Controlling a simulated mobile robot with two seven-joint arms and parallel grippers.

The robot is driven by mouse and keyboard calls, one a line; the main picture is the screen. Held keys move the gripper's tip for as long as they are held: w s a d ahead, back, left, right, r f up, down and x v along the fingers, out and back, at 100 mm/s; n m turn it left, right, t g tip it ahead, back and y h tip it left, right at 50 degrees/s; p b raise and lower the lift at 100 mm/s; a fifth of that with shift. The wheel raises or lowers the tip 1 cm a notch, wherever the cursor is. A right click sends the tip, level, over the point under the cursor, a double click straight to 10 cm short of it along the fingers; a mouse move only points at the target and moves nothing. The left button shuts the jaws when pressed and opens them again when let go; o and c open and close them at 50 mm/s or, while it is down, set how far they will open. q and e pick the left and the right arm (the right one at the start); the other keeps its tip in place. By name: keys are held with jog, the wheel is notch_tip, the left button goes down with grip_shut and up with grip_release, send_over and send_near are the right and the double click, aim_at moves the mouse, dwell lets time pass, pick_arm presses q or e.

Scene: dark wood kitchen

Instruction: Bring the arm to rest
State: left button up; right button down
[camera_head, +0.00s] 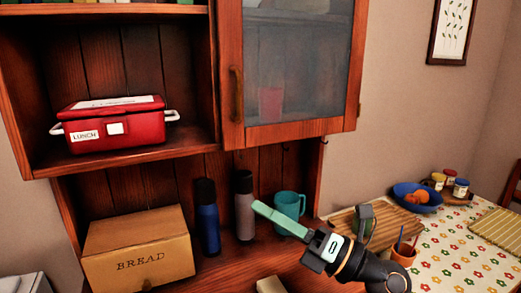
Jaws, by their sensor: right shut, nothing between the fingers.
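My right arm comes in from the lower right. Its gripper (259,208) has pale green fingers held together, with nothing between them. The fingers point up and left, in front of the teal mug (291,203) in this view and hiding part of it. My left gripper is not in view.
A bread box (140,250), a blue bottle (207,220) and a grey bottle (244,210) stand on the counter. Above are a red lunch box (115,125) on a shelf and a closed glass-door cabinet (232,90). A flowered table (450,255) with a blue bowl (428,206) is right.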

jog(key=s+d+f+m+t+h+p, duration=0.1)
jog(key=d+f+m+t+h, duration=0.45)
jog(key=f+m, duration=0.8)
jog(key=s+d+f+m+t+h+p, duration=0.1)
jog(key=d+f+m+t+h, duration=0.1)
jog(key=d+f+m+h, duration=0.9)
jog(key=s+a+f+m+g, duration=0.1)
jog(key=s+f+m+g, duration=0.7)
jog(key=s+f, duration=1)
notch_tip(320, 180, down, 3)
jog(key=m, duration=0.4)
jog(key=shift+r+p, duration=0.2)
jog(key=shift+p, duration=0.15)
jog(key=shift+s+m+h, duration=0.1)
jog(key=shift+m+h, duration=0.15)
